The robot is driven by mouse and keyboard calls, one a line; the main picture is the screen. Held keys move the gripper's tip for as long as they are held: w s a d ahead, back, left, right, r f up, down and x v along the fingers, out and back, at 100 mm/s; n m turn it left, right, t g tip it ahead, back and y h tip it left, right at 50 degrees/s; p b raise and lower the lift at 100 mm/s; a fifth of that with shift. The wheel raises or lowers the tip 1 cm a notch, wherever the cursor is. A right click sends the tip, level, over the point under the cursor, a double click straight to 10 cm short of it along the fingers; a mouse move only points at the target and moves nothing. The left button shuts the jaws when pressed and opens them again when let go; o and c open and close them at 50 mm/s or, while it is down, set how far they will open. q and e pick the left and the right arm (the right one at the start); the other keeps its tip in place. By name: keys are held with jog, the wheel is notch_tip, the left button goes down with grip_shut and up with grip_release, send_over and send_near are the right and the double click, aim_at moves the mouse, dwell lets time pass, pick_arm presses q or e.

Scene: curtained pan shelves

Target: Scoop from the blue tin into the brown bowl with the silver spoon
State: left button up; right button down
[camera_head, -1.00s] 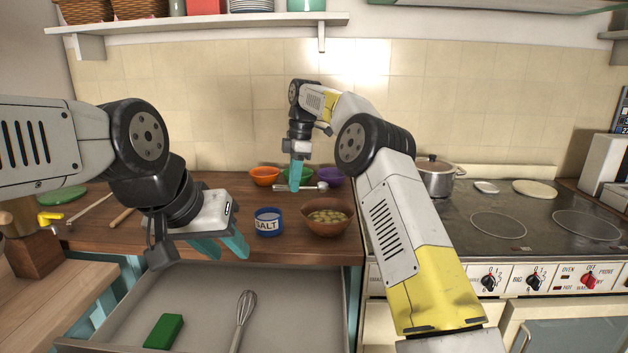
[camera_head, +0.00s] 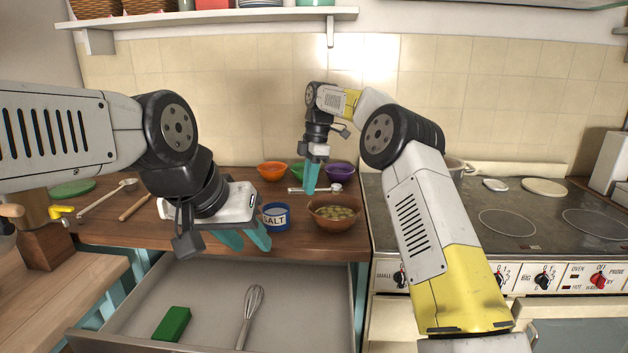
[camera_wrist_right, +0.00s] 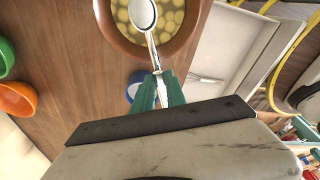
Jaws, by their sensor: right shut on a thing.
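The blue tin (camera_head: 275,218), labelled SALT, stands on the wooden counter near its front edge; part of it shows in the right wrist view (camera_wrist_right: 133,84). The brown bowl (camera_head: 336,225) stands right of it, holding round yellowish pieces. My right gripper (camera_head: 311,188) is shut on the silver spoon (camera_head: 337,187), with its fingers (camera_wrist_right: 162,90) around the handle. The spoon's head points away from the gripper and overlaps the brown bowl (camera_wrist_right: 131,47) in the wrist view. My left gripper (camera_head: 245,239) is open and empty, its fingers just left of the tin and partly overlapping it in view.
Orange (camera_head: 271,172), green (camera_head: 297,170) and purple (camera_head: 339,172) bowls stand behind. An open drawer (camera_head: 190,284) below holds a whisk (camera_head: 249,315) and a green block (camera_head: 173,323). The stove (camera_head: 480,215) is on the right; a shelf (camera_head: 220,16) hangs above.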

jog(key=shift+s+d+t+y, duration=0.15)
jog(key=shift+s+t+y, duration=0.15)
jog(key=shift+t, duration=0.3)
jog(key=shift+s+f+t+y, duration=0.1)
jog(key=shift+f+t+y, duration=0.15)
jog(key=shift+t, duration=0.45)
jog(key=shift+r, duration=0.1)
jog(key=shift+s+d+t+y, duration=0.15)
jog(key=shift+s+t+y, duration=0.15)
jog(key=shift+t, duration=0.5)
jog(key=shift+t+y, duration=0.25)
jog(key=shift+t, duration=0.25)
jog(key=shift+f, duration=0.2)
